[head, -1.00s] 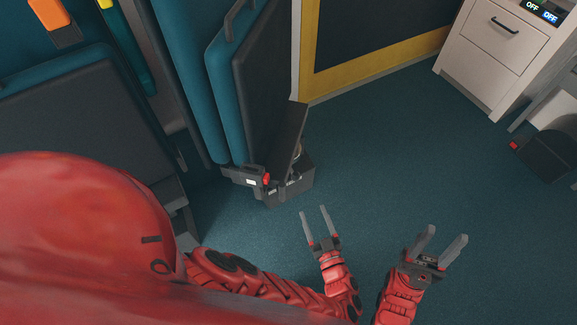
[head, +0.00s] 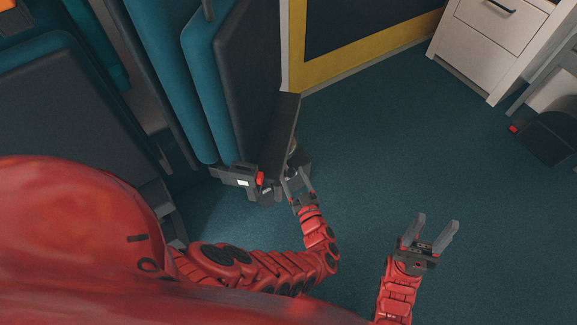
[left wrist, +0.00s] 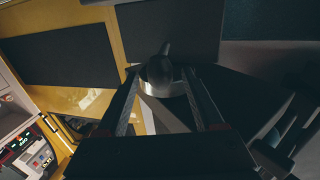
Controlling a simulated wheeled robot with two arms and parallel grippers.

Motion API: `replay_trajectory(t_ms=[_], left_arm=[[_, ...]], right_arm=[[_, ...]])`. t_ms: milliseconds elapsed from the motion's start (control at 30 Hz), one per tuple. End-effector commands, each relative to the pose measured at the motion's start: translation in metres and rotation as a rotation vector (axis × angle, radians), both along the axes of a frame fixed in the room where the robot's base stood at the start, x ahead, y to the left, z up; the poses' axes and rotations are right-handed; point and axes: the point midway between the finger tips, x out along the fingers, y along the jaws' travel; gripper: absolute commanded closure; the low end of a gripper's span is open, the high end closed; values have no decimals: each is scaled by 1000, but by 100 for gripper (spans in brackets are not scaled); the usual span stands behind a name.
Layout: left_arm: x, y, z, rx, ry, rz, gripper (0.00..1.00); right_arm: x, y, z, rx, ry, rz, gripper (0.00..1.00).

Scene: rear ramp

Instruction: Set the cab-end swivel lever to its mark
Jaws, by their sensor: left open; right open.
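The lever shows in the left wrist view as a rounded grey metal knob (left wrist: 160,72) with a short stem, lying between the two fingers of my left gripper (left wrist: 160,88). The fingers look apart, and I cannot tell whether either touches it. In the head view, my left gripper (head: 297,178) is open at the dark seat base (head: 262,192), below the folded seat; the lever is mostly hidden there. No mark for the lever can be made out. My right gripper (head: 435,222) is open and empty above the floor, further right.
A folded teal and black seat (head: 250,85) stands just beyond the left gripper. A red-tipped grey latch (head: 243,177) sits at its lower left. A yellow-framed panel (head: 360,62) and a white drawer cabinet (head: 490,45) stand behind. The blue floor (head: 400,140) is clear in the middle.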

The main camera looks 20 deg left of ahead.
Motion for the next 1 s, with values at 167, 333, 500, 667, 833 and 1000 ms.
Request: replay_trajectory(t_ms=[167, 333, 500, 667, 833, 1000], left_arm=[[24, 19, -1, 0, -5, 1, 31], [34, 27, 0, 0, -3, 0, 31], [36, 28, 1, 0, -2, 0, 31], [36, 28, 1, 0, -2, 0, 36], [36, 28, 1, 0, -2, 0, 67], [36, 28, 0, 0, -1, -1, 98]], right_arm=[[-1, 0, -8, -9, -7, 0, 50], [-2, 0, -9, -13, -11, -1, 50], [-2, 0, -9, -14, -12, -1, 50], [-2, 0, -9, -14, -12, -1, 50], [-2, 0, -9, -15, -12, -1, 50], [-2, 0, -9, -15, -12, -1, 50]])
